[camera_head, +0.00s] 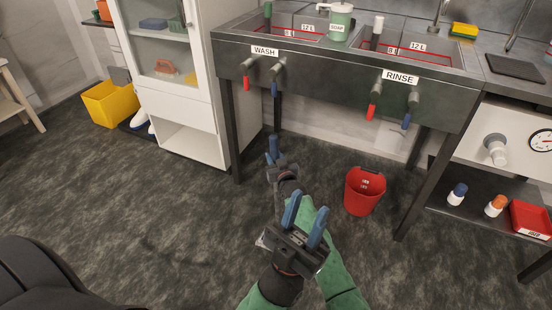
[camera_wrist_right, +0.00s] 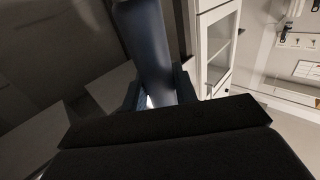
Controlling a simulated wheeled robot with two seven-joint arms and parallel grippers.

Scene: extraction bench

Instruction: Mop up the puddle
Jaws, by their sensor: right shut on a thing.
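My left gripper (camera_head: 305,218) is in the lower middle of the head view, over the floor. Its two blue fingers stand apart with nothing between them. My right gripper (camera_head: 272,157) is just beyond it, partly hidden by the left arm. In the right wrist view, a long dark blue thing (camera_wrist_right: 147,45) rises from between the right fingers (camera_wrist_right: 158,92). I cannot make out a puddle on the mottled dark floor (camera_head: 130,200), nor a mop head.
A red bucket (camera_head: 364,192) stands on the floor right of my grippers. The steel sink bench (camera_head: 330,62) stands behind, on legs. A white cabinet (camera_head: 190,118) and a yellow bin (camera_head: 108,103) are at the left. The floor at left is clear.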

